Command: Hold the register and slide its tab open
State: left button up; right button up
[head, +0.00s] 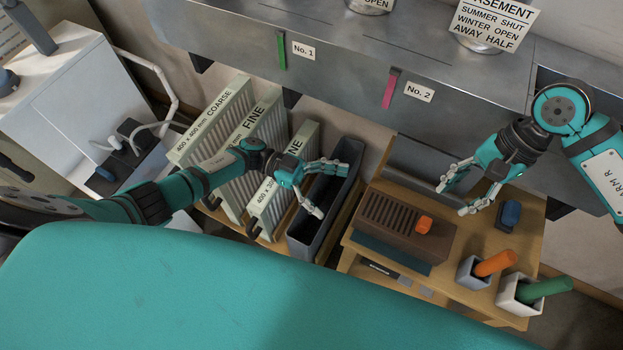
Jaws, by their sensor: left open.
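The register (391,215) is a brown box with a slatted top, lying on a small wooden table. Its orange tab (424,225) sits on top near the right end of the slats. My left gripper (333,190) is open and empty, left of the register and over a dark open bin. Neither gripper touches the register, as far as I can see.
A dark teal block (390,253) lies under the register. The dark bin (304,250) and upright filters (232,130) stand left. On the wooden table (502,322) are a blue object (511,214) and two cups holding an orange (496,263) and a green (545,290) stick. Metal ducting (340,65) runs behind.

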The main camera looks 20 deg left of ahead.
aim_at(372, 210)
pick_arm(q)
jog(key=d, duration=0.3)
jog(key=s+d, duration=0.1)
jog(key=d, duration=0.6)
jog(key=shift+s+d, duration=0.15)
jog(key=shift+d, duration=0.1)
jog(key=shift+c, duration=0.3)
jog(key=c, duration=1.3)
jog(key=o, duration=1)
jog(key=c, duration=0.7)
